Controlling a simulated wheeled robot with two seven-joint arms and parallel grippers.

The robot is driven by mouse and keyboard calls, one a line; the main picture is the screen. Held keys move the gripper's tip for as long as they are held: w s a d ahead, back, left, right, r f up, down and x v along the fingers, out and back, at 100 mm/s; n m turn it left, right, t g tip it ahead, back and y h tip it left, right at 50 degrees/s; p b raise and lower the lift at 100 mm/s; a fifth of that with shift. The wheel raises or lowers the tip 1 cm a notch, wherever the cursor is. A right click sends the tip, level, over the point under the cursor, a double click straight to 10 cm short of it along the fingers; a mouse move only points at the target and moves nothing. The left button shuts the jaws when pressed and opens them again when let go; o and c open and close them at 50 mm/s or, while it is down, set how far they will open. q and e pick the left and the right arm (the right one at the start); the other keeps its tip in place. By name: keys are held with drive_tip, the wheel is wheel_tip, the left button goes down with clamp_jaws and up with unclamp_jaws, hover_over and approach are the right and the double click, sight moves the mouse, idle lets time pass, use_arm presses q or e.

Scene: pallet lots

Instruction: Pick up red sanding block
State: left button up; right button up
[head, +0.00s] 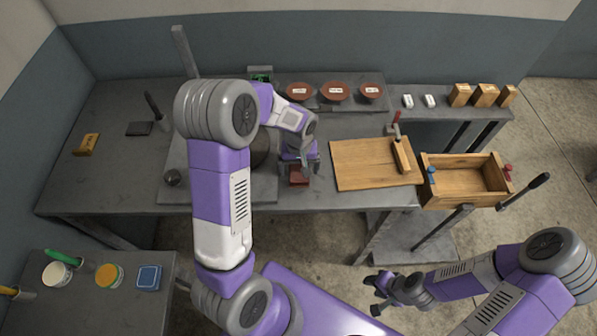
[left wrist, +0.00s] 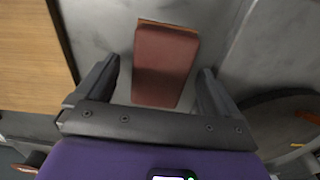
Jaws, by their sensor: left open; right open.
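The red sanding block (head: 299,179) lies on the grey workbench, left of the wooden board. In the left wrist view the block (left wrist: 164,66) shows as a dark red slab with a thin tan edge at its far end. My left gripper (head: 299,168) is open right at the block. In the left wrist view its two fingers (left wrist: 155,88) stand on either side of the block, with a gap on each side. My right gripper (head: 377,293) is open and empty, out over the floor in front of the bench.
A wooden board (head: 365,165) lies right of the block, and an open wooden box (head: 465,198) stands further right. Several reddish-brown discs (head: 335,92) sit behind. A low side table (head: 95,315) with cups stands at front left. The bench's left part is mostly clear.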

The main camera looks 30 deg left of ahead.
sight(299, 168)
use_arm(q)
drive_tip(key=shift+f, duration=0.45)
drive_tip(key=shift+c, duration=0.2)
drive_tip(key=c, duration=1.2)
wheel_tip(299, 168, up, 10)
drive_tip(key=shift+r+p, duration=0.1)
drive_tip(key=shift+p, duration=0.85)
